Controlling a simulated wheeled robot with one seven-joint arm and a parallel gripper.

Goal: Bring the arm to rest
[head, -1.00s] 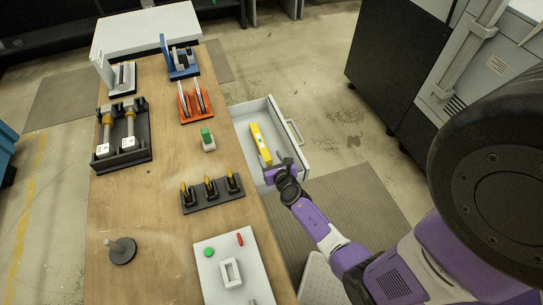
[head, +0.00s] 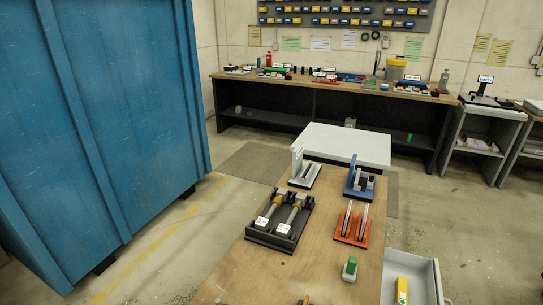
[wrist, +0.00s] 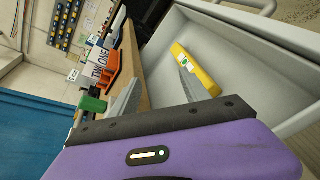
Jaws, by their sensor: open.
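My gripper (wrist: 157,75) shows only in the wrist view. Its two grey fingers are spread apart with nothing held between them. The right finger overlaps a yellow bar-shaped tool (wrist: 201,75) in the picture; I cannot tell the gap between them. The tool lies in the open grey drawer (wrist: 235,58). It also shows at the bottom right of the head view (head: 402,288), with the drawer wall (head: 434,282) beside it. My arm is outside the head view.
The wooden table (head: 255,285) bears a black holder (head: 275,238), an orange stand (head: 352,228), a blue stand (head: 359,184) and a green-topped block (head: 350,268). A tall blue cabinet (head: 95,120) stands left. A long workbench (head: 320,85) runs along the back. Floor between cabinet and table is clear.

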